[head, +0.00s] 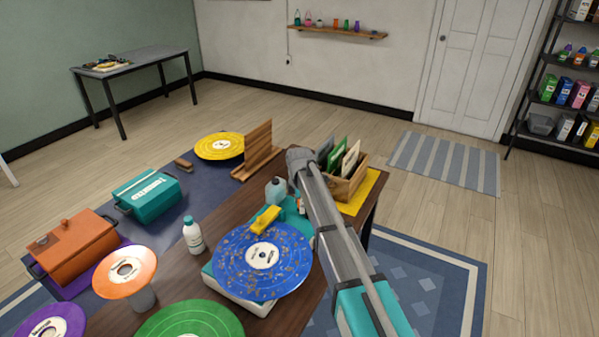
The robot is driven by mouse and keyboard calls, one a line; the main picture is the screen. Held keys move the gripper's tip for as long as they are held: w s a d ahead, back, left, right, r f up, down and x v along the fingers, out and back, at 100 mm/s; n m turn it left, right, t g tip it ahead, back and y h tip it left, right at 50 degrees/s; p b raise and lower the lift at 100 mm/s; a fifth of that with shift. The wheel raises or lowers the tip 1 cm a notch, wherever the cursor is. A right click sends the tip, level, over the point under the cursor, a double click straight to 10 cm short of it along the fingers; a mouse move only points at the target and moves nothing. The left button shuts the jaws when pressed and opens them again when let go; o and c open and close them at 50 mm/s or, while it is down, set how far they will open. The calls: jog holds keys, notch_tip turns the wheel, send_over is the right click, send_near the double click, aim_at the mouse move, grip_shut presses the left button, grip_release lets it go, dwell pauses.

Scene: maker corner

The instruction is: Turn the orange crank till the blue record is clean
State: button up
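The blue record (262,262) lies flat on a white and teal cleaning machine (236,299) on the brown table. Many brownish specks cover its blue surface around a white label. A yellow pad (265,219) sits over the record's far edge. The orange crank is not clearly seen; only a small orange patch (299,202) shows beside my arm, at the machine's right side. My arm reaches in from the bottom right, and its wrist end is above the machine's far right. My gripper's fingers are hidden, so I cannot see whether they hold anything.
A white bottle (193,236), a green record (190,322) and an orange record (124,271) on a stand are left of the machine. A wooden crate of sleeves (345,186) and an upright wooden rack (258,147) stand behind. A grey-blue tank (276,190) is close to my wrist.

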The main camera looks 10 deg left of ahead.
notch_tip(320, 180, up, 14)
jog(key=p, duration=1.3)
jog(key=shift+f, duration=0.15)
jog(key=d+m+y+b, duration=0.1)
jog(key=w+d+m+y, duration=0.1)
jog(key=d+y, duration=0.1)
jog(key=w+d+f+m+y+b, duration=0.1)
jog(key=d, duration=0.1)
jog(key=shift+d+f+m+g+y+b, duration=0.1)
jog(key=shift+m+g+y+b, duration=0.2)
jog(key=shift+m, duration=0.1)
jog(key=shift+f, duration=0.15)
dwell(0.3)
jog(key=b+x, duration=1.2)
jog(key=x, duration=0.1)
jog(key=shift+f+b, duration=0.25)
jog(key=shift+b, duration=0.1)
dwell(0.4)
